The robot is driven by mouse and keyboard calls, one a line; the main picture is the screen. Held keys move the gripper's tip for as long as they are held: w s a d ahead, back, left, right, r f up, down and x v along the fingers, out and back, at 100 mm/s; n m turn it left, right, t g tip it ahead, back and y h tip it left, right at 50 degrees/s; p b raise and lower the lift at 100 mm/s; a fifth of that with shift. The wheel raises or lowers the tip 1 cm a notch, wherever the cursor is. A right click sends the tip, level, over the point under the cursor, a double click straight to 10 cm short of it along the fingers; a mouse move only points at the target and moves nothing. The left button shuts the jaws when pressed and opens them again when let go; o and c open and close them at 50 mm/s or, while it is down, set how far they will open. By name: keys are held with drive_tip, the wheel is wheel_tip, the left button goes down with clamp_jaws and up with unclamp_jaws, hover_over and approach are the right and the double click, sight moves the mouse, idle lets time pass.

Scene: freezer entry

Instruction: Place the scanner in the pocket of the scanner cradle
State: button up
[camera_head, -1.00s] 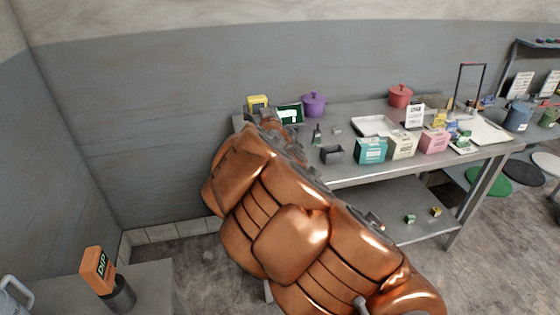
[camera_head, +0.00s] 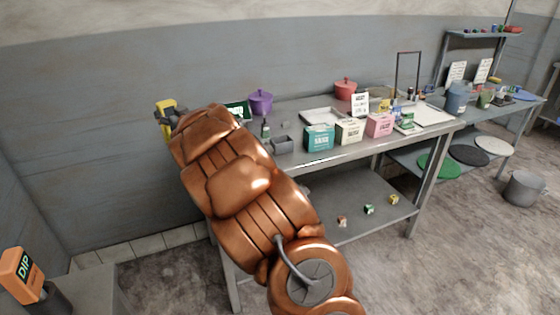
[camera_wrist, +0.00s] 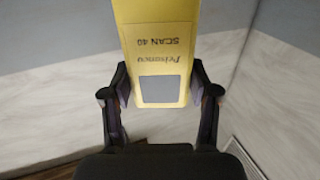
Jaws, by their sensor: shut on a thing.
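The yellow scanner (camera_wrist: 160,50) is in my gripper (camera_wrist: 161,88), whose two black fingers close on its sides. Its label reads upside down in the wrist view, above a grey panel. In the head view the scanner (camera_head: 168,106) shows at the left, beyond the table's left end and against the wall. My copper arm hides most of the gripper there. A small grey open-topped box (camera_head: 282,145) stands at the table's front left; it may be the scanner cradle, but I cannot tell for certain.
The steel table (camera_head: 350,150) bears a purple pot (camera_head: 260,101), a red pot (camera_head: 345,88), a white tray (camera_head: 322,117) and teal (camera_head: 319,138), cream (camera_head: 349,131) and pink (camera_head: 380,125) boxes. Wall lies close behind the scanner.

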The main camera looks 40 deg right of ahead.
drive_tip(key=s+d+f+m+g+h+b, duration=0.15)
drive_tip(key=s+d+h+b, duration=0.35)
drive_tip(key=d, duration=1.3)
drive_tip(key=s+d+f+m+t+h+b, duration=0.2)
drive_tip(key=s+d, duration=0.5)
drive_tip(key=d, duration=1.1)
wheel_tip(320, 180, down, 9)
drive_tip(key=g+y+b, duration=0.1)
drive_tip(key=b, duration=0.2)
drive_tip(key=shift+d+r, duration=0.2)
drive_tip(key=shift+d, duration=0.05)
drive_tip(key=shift+s+g, duration=0.1)
drive_tip(key=shift+g, duration=0.15)
drive_tip(key=o, duration=1.3)
drive_tip(key=shift+f, duration=0.1)
drive_tip(key=shift+o, duration=0.2)
drive_tip(key=b+v, duration=0.1)
drive_tip(key=v, duration=1.1)
